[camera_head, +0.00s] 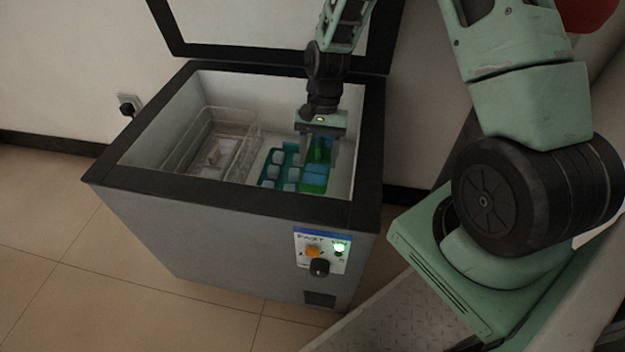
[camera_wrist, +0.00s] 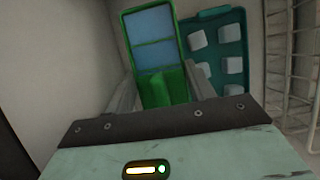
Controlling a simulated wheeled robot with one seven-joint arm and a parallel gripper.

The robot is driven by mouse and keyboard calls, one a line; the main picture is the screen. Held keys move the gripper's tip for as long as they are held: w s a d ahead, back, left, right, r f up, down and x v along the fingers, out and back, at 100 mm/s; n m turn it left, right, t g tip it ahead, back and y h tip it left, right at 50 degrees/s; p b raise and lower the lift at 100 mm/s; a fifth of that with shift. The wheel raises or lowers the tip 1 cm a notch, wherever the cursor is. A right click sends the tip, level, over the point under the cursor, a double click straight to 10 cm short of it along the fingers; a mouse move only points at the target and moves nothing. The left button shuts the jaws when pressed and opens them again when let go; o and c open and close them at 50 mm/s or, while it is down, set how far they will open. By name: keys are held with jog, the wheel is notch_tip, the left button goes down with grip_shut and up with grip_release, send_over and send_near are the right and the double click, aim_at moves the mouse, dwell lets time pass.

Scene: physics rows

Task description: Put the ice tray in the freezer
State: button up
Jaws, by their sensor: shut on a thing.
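A green tray (camera_head: 316,184) with blue-filled cells, which looks like the ice tray, is inside the open chest freezer (camera_head: 240,235), at the right end. My gripper (camera_head: 320,147) reaches down into the freezer and is shut on the green end of this tray. In the wrist view the green tray (camera_wrist: 153,22) extends away from between my fingers (camera_wrist: 160,92). Whether its underside touches the freezer floor cannot be told.
A teal tray (camera_wrist: 216,52) with several pale cubes lies close beside the green tray. A clear wire-like basket (camera_head: 245,152) stands left of it in the freezer. The dark freezer rim (camera_head: 372,150) surrounds my arm, and the raised lid (camera_head: 240,52) is behind.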

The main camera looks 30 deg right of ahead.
aim_at(318, 175)
notch_tip(318, 175, down, 7)
jog(key=b, duration=0.3)
jog(key=shift+f, duration=0.15)
jog(key=shift+f, duration=0.15)
